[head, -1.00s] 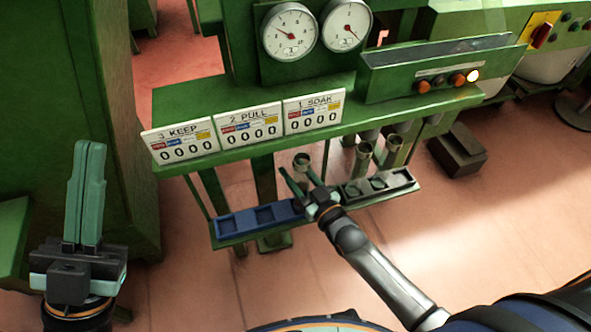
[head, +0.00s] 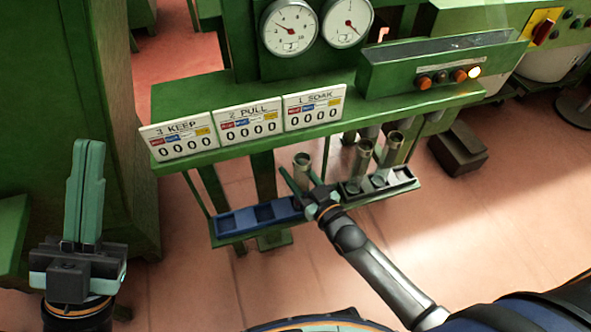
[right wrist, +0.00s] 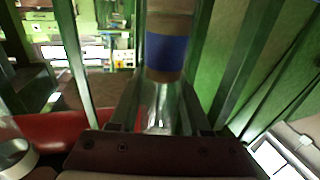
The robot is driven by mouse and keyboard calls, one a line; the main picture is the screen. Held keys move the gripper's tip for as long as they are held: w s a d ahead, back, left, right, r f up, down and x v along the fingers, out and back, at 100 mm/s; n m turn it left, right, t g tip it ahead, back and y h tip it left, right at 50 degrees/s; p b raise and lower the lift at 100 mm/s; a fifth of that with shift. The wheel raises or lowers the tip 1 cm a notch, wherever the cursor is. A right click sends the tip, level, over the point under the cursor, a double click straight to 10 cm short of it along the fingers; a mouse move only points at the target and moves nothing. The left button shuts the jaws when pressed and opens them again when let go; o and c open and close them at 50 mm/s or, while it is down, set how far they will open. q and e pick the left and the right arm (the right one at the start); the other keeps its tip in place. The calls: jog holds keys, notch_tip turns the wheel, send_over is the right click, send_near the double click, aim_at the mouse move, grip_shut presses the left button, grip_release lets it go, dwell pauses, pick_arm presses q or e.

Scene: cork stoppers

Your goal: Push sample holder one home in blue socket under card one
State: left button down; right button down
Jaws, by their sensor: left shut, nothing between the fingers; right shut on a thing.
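Card one (head: 315,108), marked "1 SOAK", is the rightmost of three white cards. The blue rack (head: 240,223) lies on the lower shelf below, and its right-end blue socket (head: 290,208) is partly hidden by my gripper. My right gripper (head: 297,178) is shut on sample holder one (head: 303,162), an upright grey tube, above or at that socket. Whether its foot sits inside is hidden. In the right wrist view the holder has a blue band (right wrist: 166,52) and stands between the fingers. My left gripper (head: 84,195) is shut and empty at far left.
A black rack (head: 410,182) sits on the same shelf to the right, with two more tubes, one here (head: 361,160), standing at it. A dark block (head: 458,150) lies on the floor further right.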

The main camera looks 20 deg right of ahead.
pick_arm(q)
jog(key=shift+f, duration=0.2)
pick_arm(e)
jog(key=shift+f, duration=0.25)
jog(key=shift+c, duration=1.4)
grip_release()
